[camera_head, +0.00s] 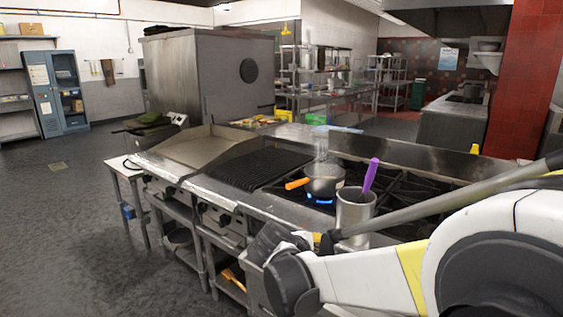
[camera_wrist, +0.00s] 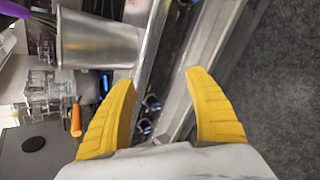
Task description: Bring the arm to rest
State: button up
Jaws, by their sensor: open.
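My gripper (camera_wrist: 156,73) shows in the wrist view with its two yellow fingers spread apart and nothing between them. Beyond them lies the front edge of the stove with its knobs. In the head view my white arm (camera_head: 375,278) reaches in from the right, low along the stove's front. The gripper's fingers cannot be made out clearly there.
A steel pot (camera_head: 355,212) with a purple-handled utensil (camera_head: 370,176) stands at the stove's front, close to my arm; the pot (camera_wrist: 98,42) is left of my fingers in the wrist view. A pan (camera_head: 325,186) sits over blue flame. Floor (camera_head: 75,215) at left is open.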

jog(key=s+d+r+m+g+y, duration=0.1)
jog(key=s+d+r+m+y, duration=0.1)
jog(key=s+d+m, duration=0.35)
jog(key=s+d+r+m+y, duration=0.1)
jog(key=s+d+r+m, duration=0.1)
jog(key=s, duration=0.6)
jog(key=s+f+m+y, duration=0.2)
jog(key=s+m, duration=0.6)
jog(key=s, duration=0.5)
jog(key=shift+s+d+y, duration=0.3)
jog(key=shift+d+y, duration=0.05)
jog(key=shift+y, duration=0.45)
